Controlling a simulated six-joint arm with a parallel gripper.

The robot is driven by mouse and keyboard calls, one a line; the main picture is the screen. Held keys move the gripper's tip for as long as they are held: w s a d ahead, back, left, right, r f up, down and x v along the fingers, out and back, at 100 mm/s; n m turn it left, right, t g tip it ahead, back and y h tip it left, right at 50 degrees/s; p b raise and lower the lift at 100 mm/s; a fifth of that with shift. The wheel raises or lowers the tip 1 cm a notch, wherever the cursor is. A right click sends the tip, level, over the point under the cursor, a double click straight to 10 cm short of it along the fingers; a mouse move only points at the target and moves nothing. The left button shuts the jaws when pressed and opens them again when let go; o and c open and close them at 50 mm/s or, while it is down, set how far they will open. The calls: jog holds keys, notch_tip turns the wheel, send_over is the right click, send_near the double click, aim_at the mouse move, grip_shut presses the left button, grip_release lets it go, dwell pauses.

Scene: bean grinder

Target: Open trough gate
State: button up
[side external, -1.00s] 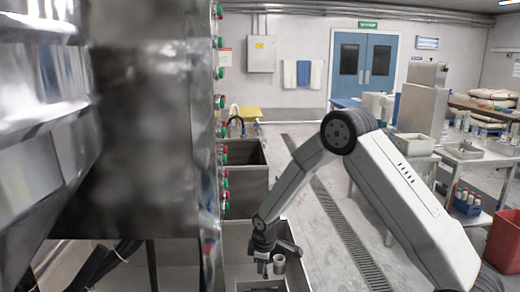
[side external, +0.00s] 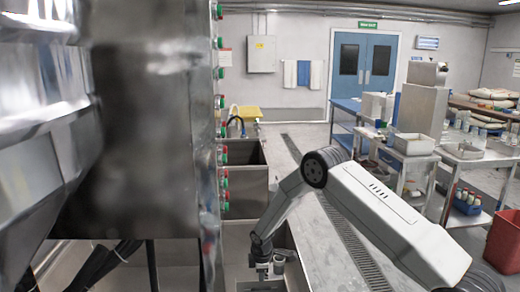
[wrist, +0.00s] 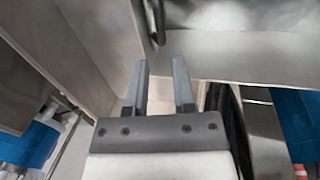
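My gripper (wrist: 161,80) is open in the wrist view. Its two grey fingers stand apart with nothing between them. A dark curved bar, perhaps a handle (wrist: 154,22), hangs beyond the fingertips near the top of the view, beside a grey metal panel (wrist: 225,62). It appears apart from the fingers. I cannot tell for certain which part is the trough gate. In the side external view my gripper (side external: 263,268) points down low in the picture, over a steel trough (side external: 297,268) right of the big steel machine (side external: 145,120). Its fingertips are hard to make out there.
The machine's front edge, with a column of red and green buttons (side external: 220,103), stands close left of my arm. A steel sink (side external: 247,180) lies behind. The floor to the right has a drain grate (side external: 350,237). A red bin (side external: 504,240) stands far right.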

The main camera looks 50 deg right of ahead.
aim_at(261, 289)
jog(key=shift+w+d+f, duration=0.15)
jog(key=shift+f, duration=1.05)
jog(key=shift+w+d+f, duration=0.15)
jog(key=shift+f, duration=1)
jog(key=shift+w+d+f, duration=0.15)
jog(key=shift+f, duration=1.05)
grip_shut()
